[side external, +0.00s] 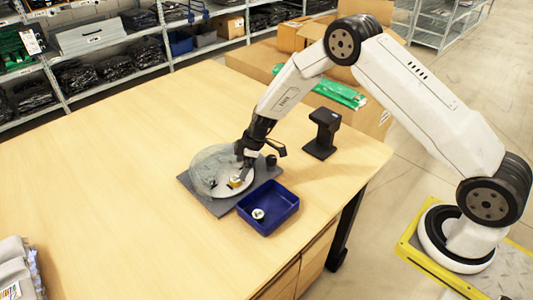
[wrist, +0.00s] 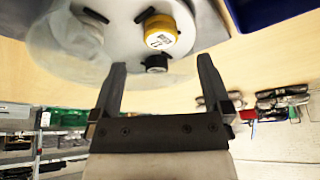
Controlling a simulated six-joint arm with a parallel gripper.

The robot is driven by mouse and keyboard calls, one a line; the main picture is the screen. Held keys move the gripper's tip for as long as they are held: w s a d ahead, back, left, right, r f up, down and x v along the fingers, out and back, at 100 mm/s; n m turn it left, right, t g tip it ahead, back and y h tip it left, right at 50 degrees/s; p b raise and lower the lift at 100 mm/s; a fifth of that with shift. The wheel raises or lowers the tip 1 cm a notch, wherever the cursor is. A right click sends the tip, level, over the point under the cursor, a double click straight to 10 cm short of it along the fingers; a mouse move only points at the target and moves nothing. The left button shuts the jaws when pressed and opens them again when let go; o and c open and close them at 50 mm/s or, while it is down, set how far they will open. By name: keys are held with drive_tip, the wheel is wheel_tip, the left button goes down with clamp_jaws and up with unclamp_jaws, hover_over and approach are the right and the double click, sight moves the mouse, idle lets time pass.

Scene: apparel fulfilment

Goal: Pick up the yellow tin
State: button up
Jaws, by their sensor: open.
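The yellow tin (side external: 235,182) sits on a white round plate (side external: 222,192) beside a clear dome-like cover (side external: 205,165), on a grey base (side external: 217,207). In the wrist view the yellow tin (wrist: 160,36) lies beyond the fingertips, near the middle between them. My gripper (side external: 243,162) is just above the plate, close to the tin. In the wrist view its two fingers (wrist: 161,68) are apart with nothing held between them. In the side view my gripper partly hides the plate near the tin.
A small black cylinder (wrist: 156,63) is close to the tin, near the fingertips. A blue bin (side external: 268,208) holding a small white-topped item (side external: 258,214) stands beside the base. A black stand (side external: 322,134) is behind.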

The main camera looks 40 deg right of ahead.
sight(236, 178)
drive_tip(key=shift+x, duration=2.55)
drive_tip(key=shift+a, duration=0.1)
clamp_jaws()
drive_tip(key=shift+r, duration=0.15)
drive_tip(key=shift+r, duration=0.85)
drive_tip(key=s+d+r, duration=0.1)
drive_tip(key=s+r, duration=1)
drive_tip(key=s, duration=0.3)
